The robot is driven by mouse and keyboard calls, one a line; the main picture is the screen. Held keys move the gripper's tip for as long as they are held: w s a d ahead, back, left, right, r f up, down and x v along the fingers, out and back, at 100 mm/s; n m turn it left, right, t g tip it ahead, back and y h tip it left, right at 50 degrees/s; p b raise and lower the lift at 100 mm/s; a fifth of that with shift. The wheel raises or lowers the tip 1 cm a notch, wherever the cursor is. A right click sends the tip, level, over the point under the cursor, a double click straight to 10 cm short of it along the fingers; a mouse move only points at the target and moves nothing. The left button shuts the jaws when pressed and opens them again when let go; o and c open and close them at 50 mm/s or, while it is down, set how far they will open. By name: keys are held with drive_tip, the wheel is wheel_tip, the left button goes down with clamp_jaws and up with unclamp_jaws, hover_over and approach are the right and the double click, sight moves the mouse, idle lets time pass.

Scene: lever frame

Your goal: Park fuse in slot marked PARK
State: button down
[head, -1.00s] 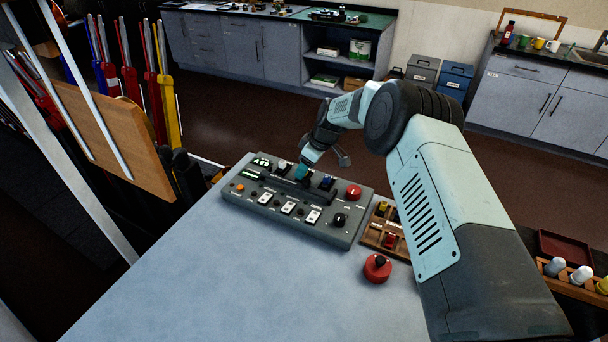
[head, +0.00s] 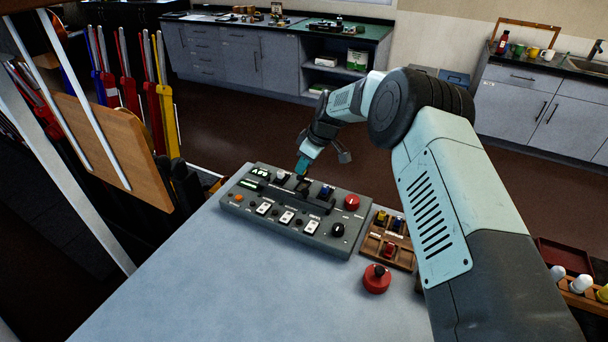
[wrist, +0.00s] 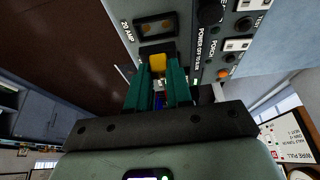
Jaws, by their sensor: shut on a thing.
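My gripper (head: 302,168) is above the back of the grey control panel (head: 290,240). In the wrist view its teal fingers (wrist: 158,82) are shut on a yellow fuse (wrist: 158,64). A dark piece lies just past the fuse, and I cannot tell whether the fuse touches it. A recessed slot (wrist: 155,27) marked 20 AMP lies beyond, on the panel. The fuse is too small to make out in the head view. A wooden tray (head: 372,251) with compartments stands right of the panel. I cannot read a PARK mark in either view.
The tray holds small yellow (head: 381,217), blue (head: 397,223) and red (head: 389,249) pieces. A red button (head: 377,279) stands in front of it. The panel carries switches, a red knob (head: 352,202) and a black knob (head: 338,229). The table's (head: 220,290) front left is clear.

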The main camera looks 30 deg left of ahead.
drive_tip(key=a+v, duration=0.1)
drive_tip(key=v, duration=0.4)
drive_tip(key=s+d+f, duration=0.1)
drive_tip(key=d+f, duration=0.2)
drive_tip(key=d, duration=1)
drive_tip(key=s+d+f, duration=0.3)
drive_tip(key=s+d, duration=0.5)
drive_tip(key=d, duration=0.3)
drive_tip(key=shift+d+f, duration=0.15)
drive_tip(key=shift+f, duration=2.35)
drive_tip(key=shift+f, duration=0.7)
drive_tip(key=shift+c, duration=2.4)
unclamp_jaws()
wheel_tip(320, 180, up, 6)
